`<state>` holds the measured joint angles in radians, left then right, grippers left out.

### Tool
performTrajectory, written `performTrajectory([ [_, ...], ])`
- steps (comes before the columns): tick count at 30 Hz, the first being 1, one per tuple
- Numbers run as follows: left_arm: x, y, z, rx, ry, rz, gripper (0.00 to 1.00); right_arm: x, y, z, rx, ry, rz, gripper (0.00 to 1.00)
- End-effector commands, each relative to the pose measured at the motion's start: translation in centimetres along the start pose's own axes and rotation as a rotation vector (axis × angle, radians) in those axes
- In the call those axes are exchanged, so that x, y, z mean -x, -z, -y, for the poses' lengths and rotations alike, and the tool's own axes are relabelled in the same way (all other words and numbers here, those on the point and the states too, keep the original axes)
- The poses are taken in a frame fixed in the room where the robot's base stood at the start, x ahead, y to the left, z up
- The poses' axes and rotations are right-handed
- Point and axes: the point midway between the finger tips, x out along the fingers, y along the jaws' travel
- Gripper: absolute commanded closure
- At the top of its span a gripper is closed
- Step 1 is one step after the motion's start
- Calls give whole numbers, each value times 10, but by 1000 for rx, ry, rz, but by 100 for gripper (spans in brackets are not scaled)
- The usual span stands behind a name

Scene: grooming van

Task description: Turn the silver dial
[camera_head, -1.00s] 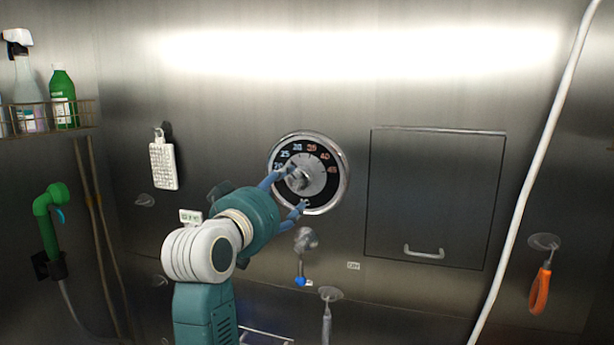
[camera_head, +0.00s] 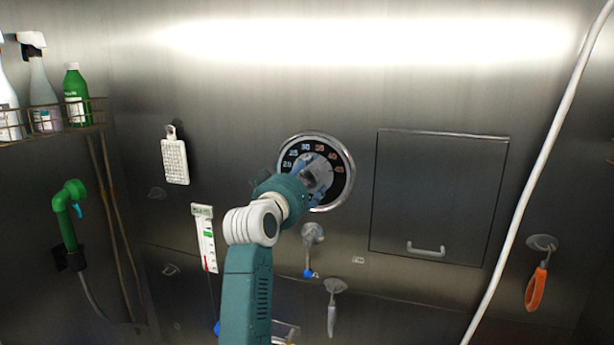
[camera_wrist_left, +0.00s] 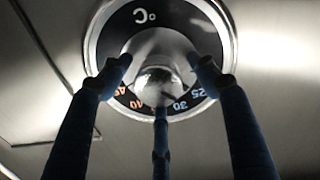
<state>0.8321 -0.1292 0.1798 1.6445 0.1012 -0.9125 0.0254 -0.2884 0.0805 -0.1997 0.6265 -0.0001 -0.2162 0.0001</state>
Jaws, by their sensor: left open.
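The silver dial (camera_head: 318,172) sits at the centre of a round black temperature scale (camera_head: 346,160) with a chrome rim on the steel wall. My left gripper (camera_head: 312,180) is in front of the dial, and its arm hides the lower left of the scale. In the left wrist view the silver dial (camera_wrist_left: 158,80) lies between the open blue fingers of my left gripper (camera_wrist_left: 160,85). Two fingers are at its sides and one is below. I cannot tell whether the fingers touch it. My right gripper is not in view.
A flat panel door (camera_head: 438,195) with a handle is right of the dial. A small tap-like fitting (camera_head: 312,236) is below it. A white hose (camera_head: 540,170) runs down at right. A white brush (camera_head: 175,160) and a thermometer card (camera_head: 205,238) hang at left.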

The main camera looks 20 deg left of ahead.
Motion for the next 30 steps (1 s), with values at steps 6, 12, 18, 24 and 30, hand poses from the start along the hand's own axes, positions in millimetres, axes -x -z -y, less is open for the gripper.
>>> performTrajectory([
  [6,0,0,0,0,0,0,64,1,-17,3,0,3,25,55],
  [12,0,1,0,0,0,-2,85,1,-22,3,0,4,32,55],
  [18,1,2,0,-21,0,-3,85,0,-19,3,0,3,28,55],
  [24,1,3,0,-105,1,-4,85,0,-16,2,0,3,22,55],
  [30,1,4,0,-258,3,-3,85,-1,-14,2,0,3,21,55],
])
